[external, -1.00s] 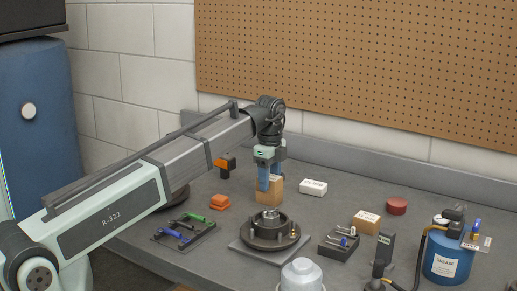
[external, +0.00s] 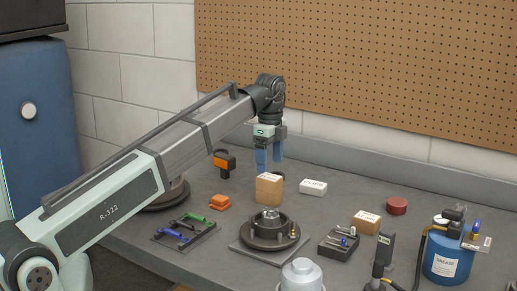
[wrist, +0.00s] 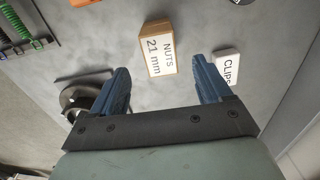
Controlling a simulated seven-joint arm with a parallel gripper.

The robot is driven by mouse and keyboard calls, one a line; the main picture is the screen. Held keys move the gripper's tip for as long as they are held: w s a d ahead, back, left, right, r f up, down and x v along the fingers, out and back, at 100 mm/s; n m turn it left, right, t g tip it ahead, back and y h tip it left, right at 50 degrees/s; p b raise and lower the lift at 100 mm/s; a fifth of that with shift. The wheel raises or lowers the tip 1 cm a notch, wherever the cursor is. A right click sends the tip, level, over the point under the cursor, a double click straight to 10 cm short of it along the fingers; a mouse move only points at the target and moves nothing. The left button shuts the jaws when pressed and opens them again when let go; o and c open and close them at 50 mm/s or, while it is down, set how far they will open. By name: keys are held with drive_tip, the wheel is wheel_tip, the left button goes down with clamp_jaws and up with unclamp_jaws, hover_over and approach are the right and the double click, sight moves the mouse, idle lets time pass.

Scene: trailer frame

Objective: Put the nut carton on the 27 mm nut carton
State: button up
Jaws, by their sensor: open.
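A tan carton block (external: 269,189) stands upright on the bench behind the hub. It looks taller than the other tan carton; I cannot tell whether it is one carton or two stacked. In the wrist view its top carton (wrist: 160,52) reads "NUTS 21 mm". Another tan carton (external: 366,222) with a white label lies to the right; its print is too small to read. No 27 mm label is readable. My gripper (external: 269,161) is open and empty above the tan block, apart from it. Its blue fingers (wrist: 165,85) show in the wrist view.
A white clips box (external: 313,187) lies just right of the block. The round hub (external: 269,235) on its plate stands in front. An orange item (external: 220,202) and a tool tray (external: 184,232) are at left. A red tin (external: 397,206) and grease can (external: 447,255) are at right.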

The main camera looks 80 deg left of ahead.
sight(270, 177)
wheel_tip(270, 177, up, 6)
drive_tip(key=shift+r, duration=0.15)
idle(0.5)
